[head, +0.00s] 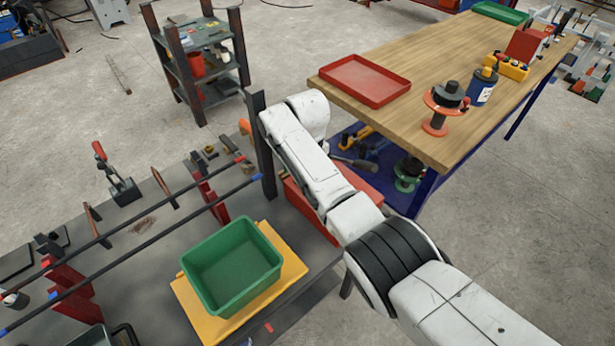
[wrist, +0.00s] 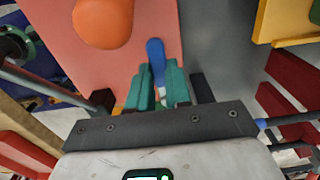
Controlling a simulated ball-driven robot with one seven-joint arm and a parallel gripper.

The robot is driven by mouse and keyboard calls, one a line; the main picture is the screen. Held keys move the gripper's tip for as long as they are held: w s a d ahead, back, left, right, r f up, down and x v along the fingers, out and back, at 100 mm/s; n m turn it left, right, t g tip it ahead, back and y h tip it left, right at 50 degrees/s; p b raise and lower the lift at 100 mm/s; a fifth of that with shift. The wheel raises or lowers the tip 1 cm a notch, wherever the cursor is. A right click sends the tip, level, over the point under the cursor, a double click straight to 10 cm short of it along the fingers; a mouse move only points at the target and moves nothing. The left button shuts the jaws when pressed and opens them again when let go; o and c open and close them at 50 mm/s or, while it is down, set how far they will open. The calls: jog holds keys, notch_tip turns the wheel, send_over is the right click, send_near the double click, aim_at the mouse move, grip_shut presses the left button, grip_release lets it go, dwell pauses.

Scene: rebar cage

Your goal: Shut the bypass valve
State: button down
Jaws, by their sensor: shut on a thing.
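A blue lever handle (wrist: 155,50) lies in front of a salmon-red panel (wrist: 115,62) in the wrist view. It looks like the valve's handle, though the valve body is not clearly visible. My gripper (wrist: 160,72) has teal fingers, which are shut on the lower part of the blue handle, one on each side. In the head view the red panel (head: 302,212) shows partly behind my white arm, and the arm hides my gripper and the blue handle there.
An orange rounded part (wrist: 102,20) sits on the panel close to the handle. In the head view a green bin (head: 240,285) stands on a yellow plate (head: 292,265), left of my arm. A wooden workbench (head: 425,75) is at right; a dark post (head: 262,150) stands near my arm.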

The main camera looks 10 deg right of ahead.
jog(key=shift+w+r, duration=0.1)
jog(key=shift+r, duration=0.05)
jog(key=c, duration=1)
grip_release()
jog(key=shift+c, duration=0.2)
notch_tip(320, 180, up, 11)
jog(key=shift+f+b, duration=0.2)
jog(key=shift+b, duration=0.2)
